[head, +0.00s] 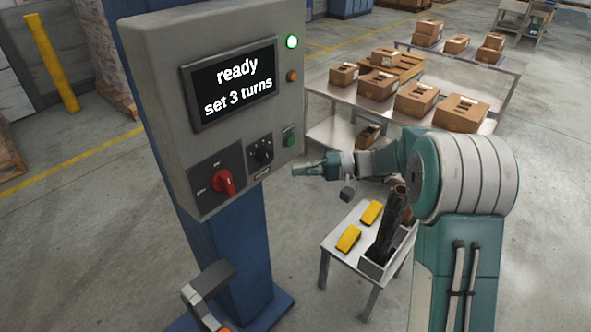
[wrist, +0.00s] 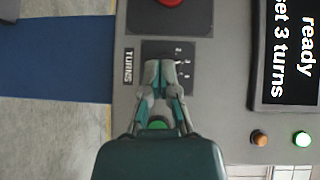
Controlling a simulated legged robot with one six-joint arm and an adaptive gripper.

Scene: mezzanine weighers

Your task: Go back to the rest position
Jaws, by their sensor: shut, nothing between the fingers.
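My gripper (head: 299,170) is shut and empty. In the head view it stands just right of the grey control box (head: 150,70), by the box's lower right side. In the wrist view my gripper (wrist: 160,68) covers most of the small black turns dial (wrist: 184,52). I cannot tell whether the fingertips touch it. The dial (head: 261,152) shows clear in the head view, with a red rotary switch (head: 224,183) to its left. The screen (head: 232,83) reads "ready" and "set 3 turns". A green lamp (head: 292,42) is lit at the upper right.
A blue post (head: 235,255) carries the box. Below my arm, a small table (head: 330,244) holds yellow blocks (head: 348,238) and a dark upright item. A long bench (head: 318,88) with several cardboard boxes stands behind. Open floor lies left of the post.

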